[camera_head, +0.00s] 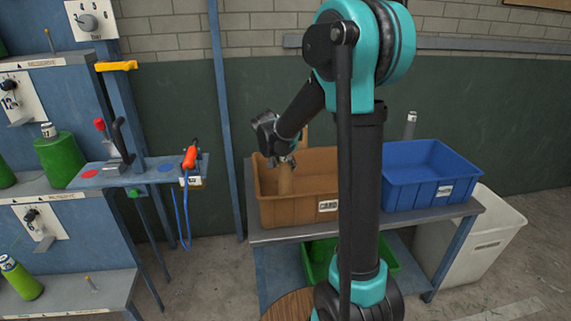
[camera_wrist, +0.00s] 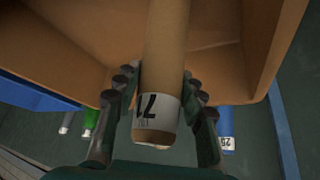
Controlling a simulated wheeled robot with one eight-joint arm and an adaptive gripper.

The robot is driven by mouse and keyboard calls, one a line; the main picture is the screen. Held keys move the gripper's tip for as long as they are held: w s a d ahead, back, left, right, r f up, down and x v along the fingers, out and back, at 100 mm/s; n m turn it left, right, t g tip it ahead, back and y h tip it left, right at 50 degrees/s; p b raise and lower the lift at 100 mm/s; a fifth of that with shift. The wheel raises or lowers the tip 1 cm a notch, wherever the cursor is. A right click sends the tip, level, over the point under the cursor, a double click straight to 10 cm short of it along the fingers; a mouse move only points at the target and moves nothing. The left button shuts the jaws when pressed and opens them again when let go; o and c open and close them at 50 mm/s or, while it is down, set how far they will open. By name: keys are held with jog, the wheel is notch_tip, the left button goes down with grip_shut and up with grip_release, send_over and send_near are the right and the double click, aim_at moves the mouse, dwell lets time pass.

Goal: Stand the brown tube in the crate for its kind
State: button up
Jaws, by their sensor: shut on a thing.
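The brown tube (camera_head: 286,180) is held upright in my gripper (camera_head: 284,161), with its lower part inside the brown crate (camera_head: 290,213). The crate stands on a bench and has a white label, partly hidden by my arm, that seems to begin "CARD". In the wrist view the fingers of my gripper (camera_wrist: 158,88) close on both sides of the tube (camera_wrist: 166,45), near its end with a black-printed white label. The crate's inner walls (camera_wrist: 60,45) surround the tube there. I cannot tell whether the tube's foot touches the crate floor.
A blue crate (camera_head: 425,188) stands to the right, with a grey tube (camera_head: 411,125) upright at its back. A green crate (camera_head: 322,258) is on the shelf below. A white bin (camera_head: 485,245) stands right. A blue workstation (camera_head: 110,180) with green items stands left.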

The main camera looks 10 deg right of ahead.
jog(key=o, duration=1.1)
jog(key=shift+r, duration=0.1)
jog(key=v, duration=1.2)
jog(key=s+d+f+n+y, duration=0.1)
jog(key=s+d+f+n, duration=0.1)
jog(key=s+f, duration=0.4)
jog(key=s+d+f+n+y, duration=0.1)
jog(key=s+f, duration=0.4)
jog(key=s, duration=0.5)
jog(key=s+d+f+n+g+y, duration=0.1)
jog(key=s+d+f+n, duration=0.3)
jog(key=s, duration=0.5)
jog(key=shift+s+d+f+y, duration=0.1)
jog(key=shift+d+f+y, duration=0.1)
jog(key=shift+f, duration=0.45)
jog(key=shift+s+d+f+y, duration=0.1)
jog(key=shift+d+f+y, duration=0.1)
jog(key=shift+f, duration=0.45)
